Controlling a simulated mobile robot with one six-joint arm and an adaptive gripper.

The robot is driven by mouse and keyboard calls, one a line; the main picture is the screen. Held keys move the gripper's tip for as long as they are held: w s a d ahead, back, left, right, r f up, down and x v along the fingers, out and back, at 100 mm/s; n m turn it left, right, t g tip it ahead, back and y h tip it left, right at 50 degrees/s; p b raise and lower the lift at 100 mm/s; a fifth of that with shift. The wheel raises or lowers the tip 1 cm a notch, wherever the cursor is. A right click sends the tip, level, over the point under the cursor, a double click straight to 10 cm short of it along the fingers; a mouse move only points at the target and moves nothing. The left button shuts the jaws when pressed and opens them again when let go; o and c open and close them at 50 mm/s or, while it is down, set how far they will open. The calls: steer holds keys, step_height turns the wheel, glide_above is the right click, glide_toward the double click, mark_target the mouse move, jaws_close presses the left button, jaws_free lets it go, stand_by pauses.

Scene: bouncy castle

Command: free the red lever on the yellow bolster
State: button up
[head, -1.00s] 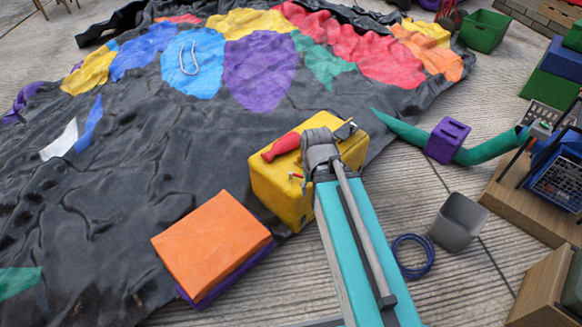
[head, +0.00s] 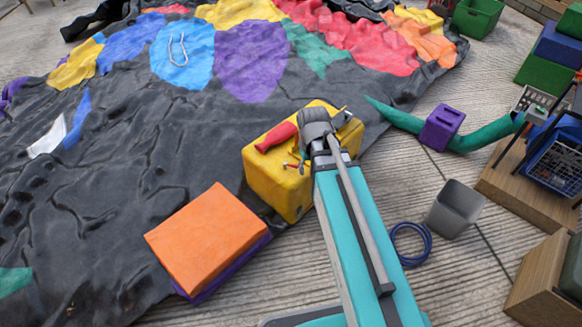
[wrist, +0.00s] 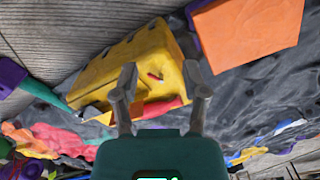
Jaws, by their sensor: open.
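The yellow bolster (head: 276,185) is a block at the edge of the dark castle sheet. The small red lever (head: 290,165) is on its near side in the head view. In the wrist view the lever (wrist: 155,76) shows on the yellow face (wrist: 165,60), with a pale tip. My gripper (wrist: 161,76) is open, its two fingers apart on either side of the lever in that view. No contact with the lever shows, and the gap in depth is unclear. In the head view my wrist hides part of the bolster's top.
A larger red object (head: 277,137) lies on the bolster's top. An orange block (head: 206,238) on a purple one stands at the near left. A grey bin (head: 455,210) and blue coil (head: 411,244) are to the right.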

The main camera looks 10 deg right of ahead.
steer(key=w+f+n+b, duration=0.5)
steer(key=w+f, duration=0.1)
steer(key=w, duration=0.6)
steer(key=w+f+n+b, duration=0.5)
steer(key=w+f+b, duration=0.1)
steer(key=w, duration=0.6)
steer(key=shift+w+n, duration=0.4)
steer(key=shift+a+f, duration=0.1)
steer(key=shift+f, duration=0.15)
step_height(320, 180, down, 13)
steer(key=b, duration=1.4)
steer(key=shift+f, duration=0.2)
